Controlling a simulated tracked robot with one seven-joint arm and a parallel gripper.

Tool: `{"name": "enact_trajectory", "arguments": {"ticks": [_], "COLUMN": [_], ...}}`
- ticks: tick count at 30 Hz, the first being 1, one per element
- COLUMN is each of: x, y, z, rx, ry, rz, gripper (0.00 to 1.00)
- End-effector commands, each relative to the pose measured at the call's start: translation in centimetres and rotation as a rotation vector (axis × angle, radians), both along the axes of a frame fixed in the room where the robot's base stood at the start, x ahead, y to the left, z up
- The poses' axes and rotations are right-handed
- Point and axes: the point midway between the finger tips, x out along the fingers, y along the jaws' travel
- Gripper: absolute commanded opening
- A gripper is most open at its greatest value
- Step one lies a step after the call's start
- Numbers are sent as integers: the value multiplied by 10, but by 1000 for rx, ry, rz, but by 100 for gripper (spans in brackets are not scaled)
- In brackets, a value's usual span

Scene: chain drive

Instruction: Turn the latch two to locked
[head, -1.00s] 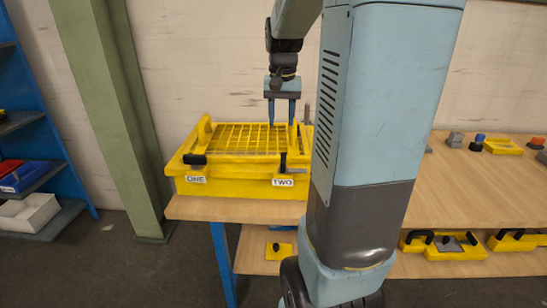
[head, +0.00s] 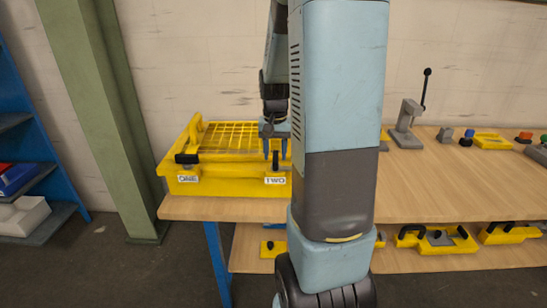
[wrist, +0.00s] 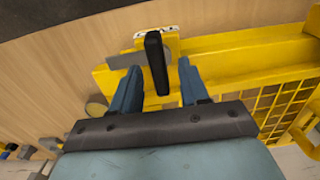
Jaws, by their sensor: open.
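The yellow box (head: 225,186) with a grid lid (head: 228,138) stands on the wooden bench. Its front carries a ONE label at left and a TWO label (head: 275,181) at right. Latch two shows in the wrist view as a black handle (wrist: 156,62) beside a grey metal piece, near the white label. My gripper (head: 275,157) is open at the box's front right corner, above the TWO label. In the wrist view its fingers (wrist: 159,68) stand on either side of the black handle, with gaps visible. In the head view the fingers mostly hide latch two.
Latch one (head: 186,158) is a black handle at the box's front left. A grey stand with a black lever (head: 407,125) and several small coloured parts lie on the bench at right. Yellow parts sit on the lower shelf. A green column (head: 95,110) stands at left.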

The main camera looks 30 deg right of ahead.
Motion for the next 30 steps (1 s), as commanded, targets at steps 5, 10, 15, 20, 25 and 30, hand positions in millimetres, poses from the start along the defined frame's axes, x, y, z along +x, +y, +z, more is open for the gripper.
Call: {"name": "enact_trajectory", "arguments": {"ticks": [5,10,15,20,25,30], "x": [0,0,0,0,0,0], "y": [0,0,0,0,0,1], "z": [-15,-19,-18,-18,-18,-18], "rx": [0,0,0,-1,-1,-1], "ry": [0,0,0,-1,-1,-1], "rz": [0,0,0,0,1,1], "gripper": [45,45,45,32,16,0]}}
